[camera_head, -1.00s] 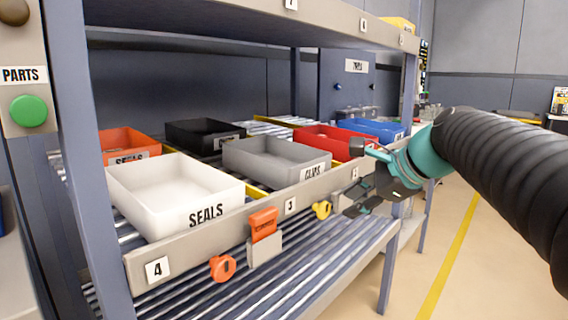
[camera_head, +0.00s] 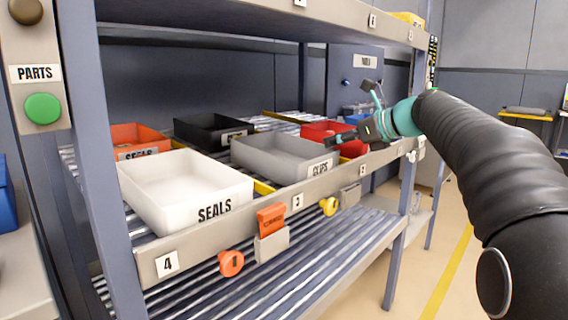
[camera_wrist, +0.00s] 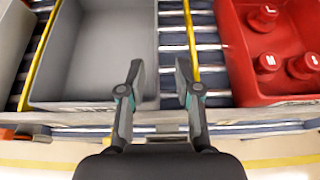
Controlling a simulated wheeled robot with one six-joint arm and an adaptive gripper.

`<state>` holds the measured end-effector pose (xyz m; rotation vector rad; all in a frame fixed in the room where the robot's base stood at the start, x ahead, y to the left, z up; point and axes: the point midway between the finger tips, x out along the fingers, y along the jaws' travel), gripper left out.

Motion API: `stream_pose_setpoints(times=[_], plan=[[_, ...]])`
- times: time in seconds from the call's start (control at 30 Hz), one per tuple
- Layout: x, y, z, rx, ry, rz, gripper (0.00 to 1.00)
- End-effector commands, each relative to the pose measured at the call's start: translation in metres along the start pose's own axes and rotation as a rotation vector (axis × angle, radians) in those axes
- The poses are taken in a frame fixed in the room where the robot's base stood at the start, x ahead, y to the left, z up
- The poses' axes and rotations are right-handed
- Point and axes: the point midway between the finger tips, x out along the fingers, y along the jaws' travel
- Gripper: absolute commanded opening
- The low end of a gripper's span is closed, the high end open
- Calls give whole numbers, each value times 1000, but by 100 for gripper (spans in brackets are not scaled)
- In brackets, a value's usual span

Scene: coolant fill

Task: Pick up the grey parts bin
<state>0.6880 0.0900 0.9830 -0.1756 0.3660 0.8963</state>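The grey parts bin (camera_head: 280,156), labelled CLIPS, sits on the roller shelf between a white bin and a red bin. It looks empty; in the wrist view the grey bin (camera_wrist: 98,50) fills the upper left. My gripper (camera_head: 335,140) is in front of the shelf, at the right of the grey bin near the red one. In the wrist view my gripper (camera_wrist: 159,72) is open, its two fingers apart with nothing between them. The left finger overlaps the bin's right edge in the picture; I cannot tell whether it touches.
The white SEALS bin (camera_head: 185,190) is on the left. The red bin (camera_wrist: 270,45) holds several red round parts. Yellow dividers (camera_wrist: 191,40) separate the lanes. A front rail (camera_head: 250,220) runs below the bins, and an upper shelf (camera_head: 260,12) hangs above.

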Motion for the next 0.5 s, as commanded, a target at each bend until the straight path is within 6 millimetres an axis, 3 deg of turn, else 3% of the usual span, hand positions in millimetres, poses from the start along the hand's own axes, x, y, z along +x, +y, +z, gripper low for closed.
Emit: stream_pose_setpoints(times=[0.27, 0.5], plan=[[15, 2, 0, -2, 1, 0, 33], [45, 7, 2, -3, 1, 2, 33]])
